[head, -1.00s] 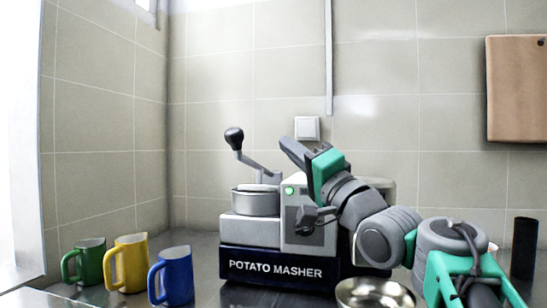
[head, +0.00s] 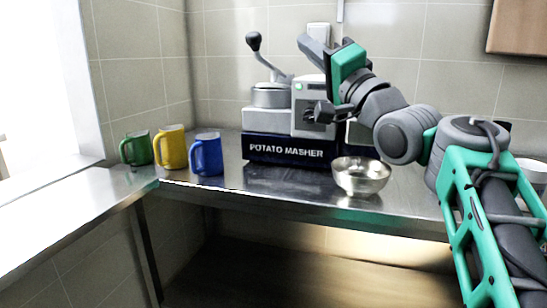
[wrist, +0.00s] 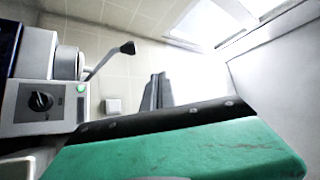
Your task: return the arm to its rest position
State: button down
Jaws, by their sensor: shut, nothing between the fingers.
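My arm reaches up from the lower right in the head view. My gripper (head: 314,46) is shut and empty, raised in front of the potato masher's upper right part and pointing up and to the left. In the wrist view its dark fingers (wrist: 157,92) are together, with the wall behind them. The potato masher (head: 286,150) stands on the steel counter, with a crank and black knob on its left. It also shows at the left of the wrist view (wrist: 40,103), turned on its side. My arm hides part of its right side.
A metal bowl (head: 360,178) sits at the counter's front edge, below my arm. Green (head: 137,149), yellow (head: 170,147) and blue (head: 206,155) mugs stand at the left of the counter (head: 225,185). A cutting board (head: 517,28) hangs at the upper right. A white vessel shows behind my arm.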

jog(key=d+f+n+g+h+p, duration=0.1)
jog(key=d+f+g+h+p, duration=0.2)
jog(key=f+g+h+p, duration=0.95)
jog(key=s+d+f+n+g+p, duration=0.2)
jog(key=s+f+p, duration=0.4)
jog(key=s+p, duration=0.4)
jog(key=s+d+f+n+g+p, duration=0.2)
jog(key=s+f+p, duration=0.4)
jog(key=s+p, duration=0.4)
jog(key=shift+s+d, duration=0.15)
jog(key=shift+d, duration=0.55)
